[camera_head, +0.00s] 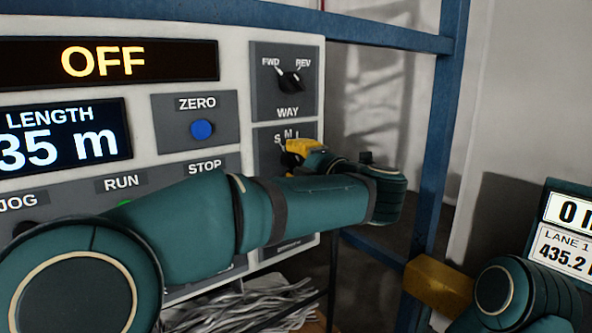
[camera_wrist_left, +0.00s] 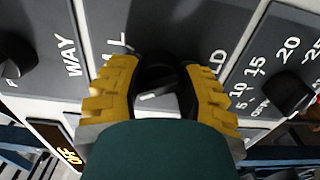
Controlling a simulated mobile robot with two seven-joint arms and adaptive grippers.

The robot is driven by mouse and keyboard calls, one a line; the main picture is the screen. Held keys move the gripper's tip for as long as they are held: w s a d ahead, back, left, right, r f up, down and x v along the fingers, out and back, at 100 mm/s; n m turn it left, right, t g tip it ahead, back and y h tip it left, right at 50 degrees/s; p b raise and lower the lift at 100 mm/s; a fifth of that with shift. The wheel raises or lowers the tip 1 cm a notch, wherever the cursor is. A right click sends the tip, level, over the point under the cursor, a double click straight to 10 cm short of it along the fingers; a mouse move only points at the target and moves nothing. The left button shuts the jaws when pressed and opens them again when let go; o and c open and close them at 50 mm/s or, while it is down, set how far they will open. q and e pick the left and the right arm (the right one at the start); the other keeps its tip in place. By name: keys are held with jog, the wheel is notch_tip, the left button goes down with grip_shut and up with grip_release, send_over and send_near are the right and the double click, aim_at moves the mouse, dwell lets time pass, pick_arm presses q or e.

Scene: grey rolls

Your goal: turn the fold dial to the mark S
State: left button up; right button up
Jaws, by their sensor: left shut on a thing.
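The fold dial (camera_wrist_left: 158,72) is a black knob on a grey plate, with a white line on it. Which mark the dial points to I cannot tell. Part of my right arm (camera_head: 510,295) shows at the bottom right; its gripper cannot be made out.
The way dial (camera_head: 290,82) sits just above. The blue zero button (camera_head: 202,129) is to the left, under the OFF display (camera_head: 110,61). A numbered dial (camera_wrist_left: 288,92) is on the other side of the fold dial. A blue post (camera_head: 443,130) stands to the right.

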pick_arm(q)
grip_shut()
jog(key=o, duration=1.2)
grip_release()
jog(key=v, duration=1.2)
